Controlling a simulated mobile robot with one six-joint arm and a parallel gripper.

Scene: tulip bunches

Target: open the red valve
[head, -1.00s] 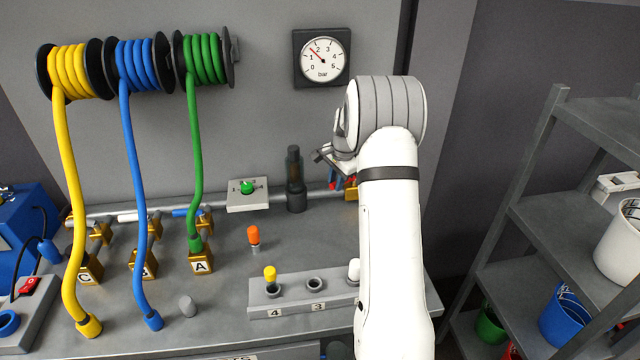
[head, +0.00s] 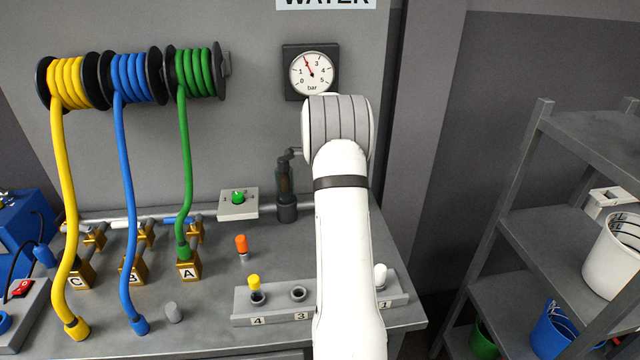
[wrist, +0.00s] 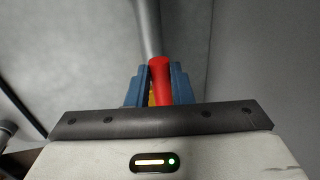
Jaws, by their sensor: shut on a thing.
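The red valve shows in the wrist view as a red handle (wrist: 160,72), running up from between the blue fingers of my gripper (wrist: 157,90). My gripper is shut on this handle. A bit of brassy yellow shows low between the fingers. In the head view my white arm hides both the valve and my gripper. The pressure gauge (head: 311,73) on the wall has its red needle pointing up and left, near 2 bar.
A grey pipe (wrist: 148,25) runs behind the handle in the wrist view. In the head view, a dark upright fitting (head: 286,190) and a green knob (head: 238,197) stand left of my arm. A grey rack (head: 268,306) holds colored caps. Shelves (head: 520,230) stand right.

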